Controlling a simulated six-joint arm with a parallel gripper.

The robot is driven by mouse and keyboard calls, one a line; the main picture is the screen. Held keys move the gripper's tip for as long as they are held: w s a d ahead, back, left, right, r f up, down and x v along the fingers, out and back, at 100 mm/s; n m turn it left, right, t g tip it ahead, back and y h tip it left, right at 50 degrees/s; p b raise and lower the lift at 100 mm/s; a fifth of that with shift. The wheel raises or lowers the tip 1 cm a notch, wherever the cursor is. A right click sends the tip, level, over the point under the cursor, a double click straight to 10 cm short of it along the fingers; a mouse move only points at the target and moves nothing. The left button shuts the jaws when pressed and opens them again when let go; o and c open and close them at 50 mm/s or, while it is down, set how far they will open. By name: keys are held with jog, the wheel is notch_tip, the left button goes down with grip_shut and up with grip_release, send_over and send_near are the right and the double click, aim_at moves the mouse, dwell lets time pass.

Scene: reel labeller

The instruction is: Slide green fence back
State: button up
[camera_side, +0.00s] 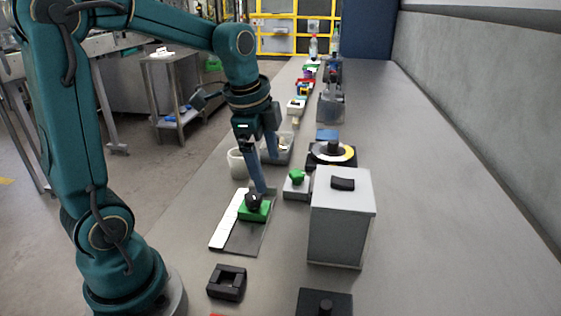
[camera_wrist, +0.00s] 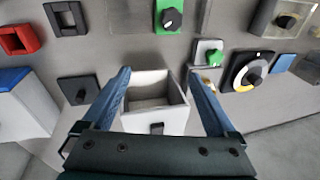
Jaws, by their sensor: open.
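The green fence (camera_side: 255,212), with a black knob (camera_side: 252,199) on top, sits on a dark plate (camera_side: 244,240) beside a white strip (camera_side: 228,222). In the wrist view the green fence (camera_wrist: 172,28) is at the top middle, cut by the frame edge. My gripper (camera_side: 271,177) points down, with one finger close to the knob in the side view. In the wrist view my gripper (camera_wrist: 159,73) has its fingers wide apart, nothing held. The fence lies beyond the fingertips there, not between them.
A pale grey box (camera_side: 342,225) with a black handle stands right of the fence. Near it are a grey block with a green knob (camera_side: 296,177) and a dial (camera_side: 332,153). A white cup (camera_side: 237,163) stands behind. A black square frame (camera_side: 227,283) lies in front.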

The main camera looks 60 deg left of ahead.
aim_at(253, 194)
jog(key=a+f+g, duration=0.1)
jog(key=a+f, duration=0.1)
jog(key=f, duration=0.1)
jog(key=a+f+g, duration=0.1)
jog(key=a+f, duration=0.1)
jog(key=f, duration=0.1)
jog(key=a+f, duration=0.2)
jog(key=shift+w+a+f+n+g+h, duration=0.25)
jog(key=shift+f+n+g+h, duration=0.15)
jog(key=shift+f, duration=2.3)
grip_shut()
